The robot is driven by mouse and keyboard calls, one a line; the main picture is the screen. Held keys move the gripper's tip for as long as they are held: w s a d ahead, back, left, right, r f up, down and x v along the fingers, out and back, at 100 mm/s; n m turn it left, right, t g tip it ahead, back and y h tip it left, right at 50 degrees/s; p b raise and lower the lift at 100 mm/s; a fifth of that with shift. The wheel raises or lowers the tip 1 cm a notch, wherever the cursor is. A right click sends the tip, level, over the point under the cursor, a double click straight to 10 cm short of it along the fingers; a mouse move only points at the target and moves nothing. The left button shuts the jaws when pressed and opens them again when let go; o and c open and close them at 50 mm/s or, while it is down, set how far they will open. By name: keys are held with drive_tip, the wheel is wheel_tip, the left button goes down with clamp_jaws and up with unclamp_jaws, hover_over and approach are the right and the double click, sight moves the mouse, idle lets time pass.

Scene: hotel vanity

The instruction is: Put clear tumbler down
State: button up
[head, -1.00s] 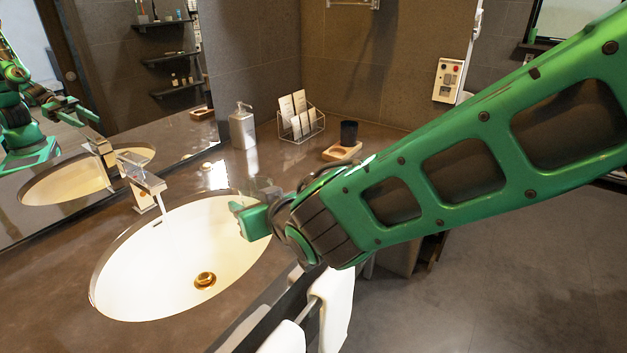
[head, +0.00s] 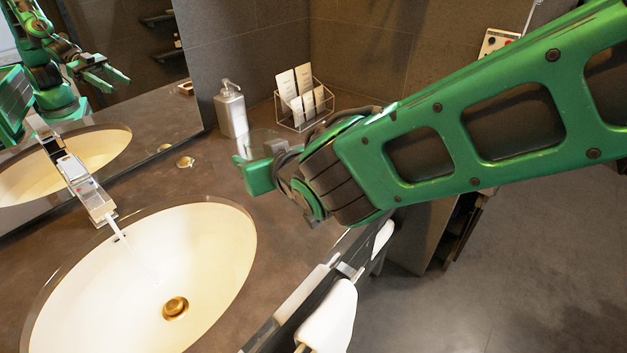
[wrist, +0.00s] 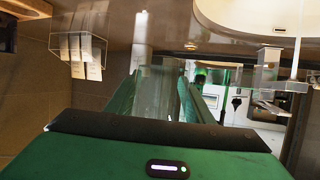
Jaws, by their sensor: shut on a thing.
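The clear tumbler (head: 264,141) is see-through and faint in the head view, above the dark counter's surface in the picture. My gripper (head: 256,166) is shut on it. In the wrist view the tumbler (wrist: 158,92) stands out between the two green fingers (wrist: 160,100). In the head view my gripper and wrist hide part of the glass and the counter beneath it. I cannot tell whether its base touches the counter (head: 190,180).
A soap dispenser (head: 231,110) and a wire rack with cards (head: 302,103) stand behind the gripper. The sink (head: 150,270) and faucet (head: 88,190) are at left. A small round item (head: 185,162) lies near the mirror. White towels (head: 330,318) hang at the front edge.

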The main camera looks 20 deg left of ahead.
drive_tip(key=w+d+f, duration=0.2)
drive_tip(key=w, duration=0.1)
drive_tip(key=w+d+f, duration=0.2)
drive_tip(key=w, duration=0.1)
drive_tip(key=w+d+f, duration=0.2)
drive_tip(key=w+f, duration=0.1)
drive_tip(key=shift+w+d, duration=0.1)
drive_tip(key=shift+w, duration=0.3)
drive_tip(key=shift+f, duration=1.95)
drive_tip(key=shift+f, duration=0.1)
drive_tip(key=o, duration=1.4)
drive_tip(key=shift+s+d, duration=0.1)
drive_tip(key=v, duration=1.2)
